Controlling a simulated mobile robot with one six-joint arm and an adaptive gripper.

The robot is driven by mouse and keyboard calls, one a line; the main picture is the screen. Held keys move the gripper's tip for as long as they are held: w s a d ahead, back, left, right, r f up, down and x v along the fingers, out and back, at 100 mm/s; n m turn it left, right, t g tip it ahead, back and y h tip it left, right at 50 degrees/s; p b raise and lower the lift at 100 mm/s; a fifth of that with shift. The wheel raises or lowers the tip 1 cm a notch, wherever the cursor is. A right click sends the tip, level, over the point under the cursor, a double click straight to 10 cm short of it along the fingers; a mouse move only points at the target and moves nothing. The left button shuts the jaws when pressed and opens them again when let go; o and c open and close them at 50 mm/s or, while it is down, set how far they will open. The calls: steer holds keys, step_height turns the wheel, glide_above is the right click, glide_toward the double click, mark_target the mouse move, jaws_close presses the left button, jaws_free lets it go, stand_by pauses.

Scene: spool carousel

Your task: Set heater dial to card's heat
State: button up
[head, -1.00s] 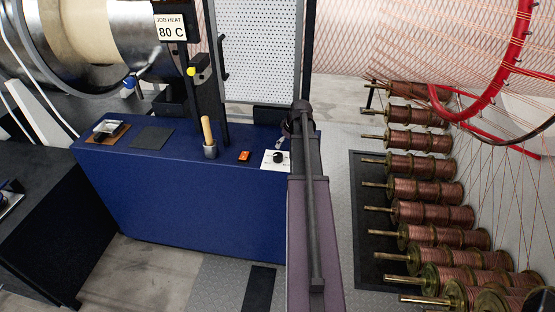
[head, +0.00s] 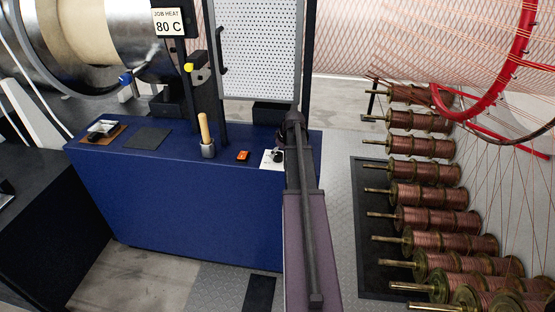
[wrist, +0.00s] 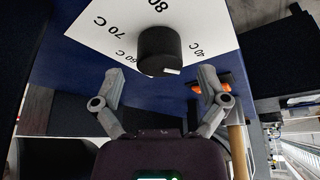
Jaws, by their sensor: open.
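The card (head: 168,21) in the head view reads JOB HEAT 80 C. The heater dial is a black knob (wrist: 158,48) on a white plate (wrist: 95,32) marked 40 C, 60 C, 70 C and 80. A white mark on the knob lies towards its lower right in the wrist view, away from the 80 label. In the head view the knob (head: 277,156) is at the blue cabinet's right end, with my arm just beside it. My gripper (wrist: 160,79) is open, with its fingertips apart on either side, short of the knob. No contact shows.
An orange switch (head: 243,156) and a wooden-handled tool in a cup (head: 205,135) stand left of the dial on the blue cabinet (head: 190,210). A perforated panel (head: 258,50) stands behind. Copper spools (head: 430,193) line the right side.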

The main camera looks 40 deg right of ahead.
steer(key=shift+b+x, duration=0.6)
steer(key=shift+x, duration=0.3)
steer(key=c, duration=1.1)
